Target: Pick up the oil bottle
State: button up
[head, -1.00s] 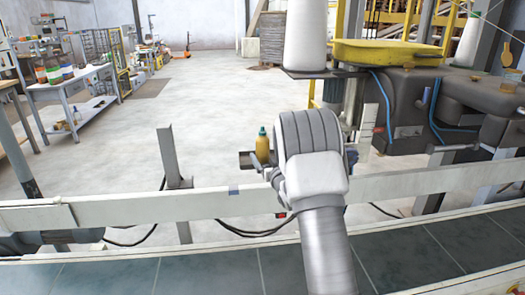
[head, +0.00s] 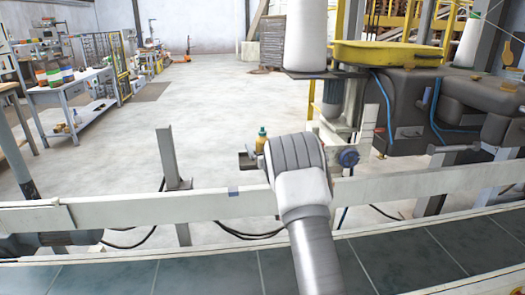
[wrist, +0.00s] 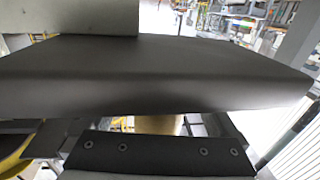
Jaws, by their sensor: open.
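The oil bottle (head: 261,138) is small and amber with a dark green cap. In the head view it stands upright by a small dark ledge (head: 246,160) beyond the white rail; my wrist hides its lower part. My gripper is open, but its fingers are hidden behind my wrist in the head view. In the wrist view a dark bolted part of my gripper (wrist: 160,150) shows at the bottom, close to a wide dark plate. A tan patch (wrist: 160,125) shows between them; I cannot tell if it is the bottle. No contact with the bottle is visible.
The long white rail (head: 120,210) runs across in front, with a dark-topped conveyor (head: 110,275) nearer. A grey post (head: 172,180) stands left of my arm. Floor beyond is clear.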

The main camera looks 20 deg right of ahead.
grip_shut()
dwell(0.5)
jog(key=shift+r, duration=0.1)
